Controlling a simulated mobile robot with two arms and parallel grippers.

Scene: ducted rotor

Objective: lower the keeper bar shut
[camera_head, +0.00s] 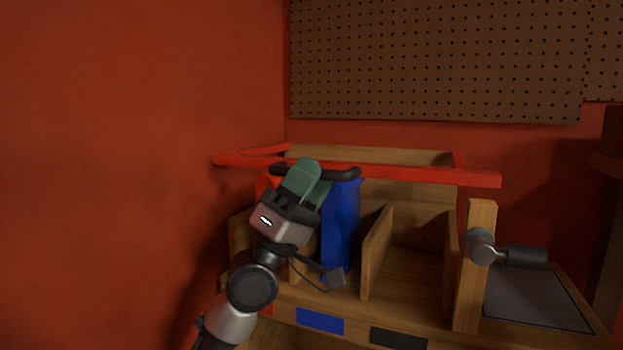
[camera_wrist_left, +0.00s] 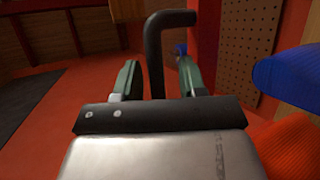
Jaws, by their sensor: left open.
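The red keeper bar (camera_head: 420,174) is raised, running level across the open front of a wooden rack (camera_head: 405,285), well above its front edge. A black handle (camera_head: 345,174) sits on the bar. My left gripper (camera_head: 312,172) is at the handle, with green fingers in front of the bar. In the left wrist view the fingers (camera_wrist_left: 158,78) stand apart with the handle (camera_wrist_left: 154,55) between them; I cannot tell if either touches it. The gripper hides the middle of the handle and part of the bar. My right gripper is not in view.
A blue item (camera_head: 341,225) and an orange item (camera_head: 266,184) stand in the rack's left compartments; the right ones look empty. A wooden post (camera_head: 474,285) carries a metal knob with a dark grip (camera_head: 525,255). A red wall (camera_head: 130,150) is close on the left.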

